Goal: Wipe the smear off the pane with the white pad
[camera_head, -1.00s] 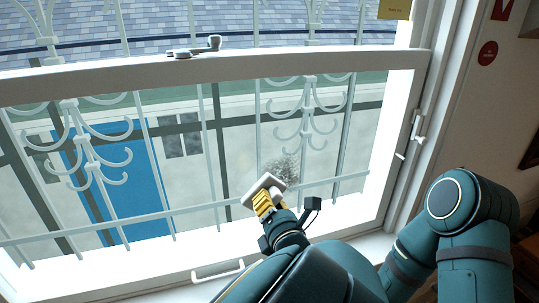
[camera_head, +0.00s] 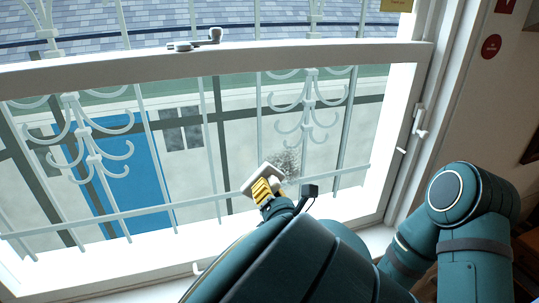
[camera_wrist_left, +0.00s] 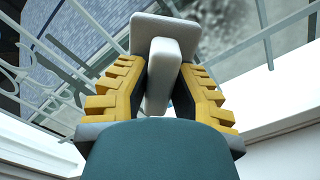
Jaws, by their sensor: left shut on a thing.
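The white pad (camera_head: 259,178) is a flat rounded plate with a grip block behind it; in the left wrist view, the pad (camera_wrist_left: 146,31) is tilted. My left gripper (camera_head: 266,191) has yellow ribbed fingers, shut on the grip block. The smear (camera_head: 288,161) is a grey speckled patch on the window pane (camera_head: 237,150), just up and right of the pad. The smear also shows blurred in the left wrist view (camera_wrist_left: 228,22), beside the pad's right edge. I cannot tell whether the pad touches the glass. My right gripper is not in view.
The white window frame (camera_head: 340,56) surrounds the pane, with a latch (camera_head: 196,41) on its crossbar and a handle (camera_head: 420,122) on the right side. White scrolled bars (camera_head: 310,95) stand beyond the glass. My arm covers part of the lower frame.

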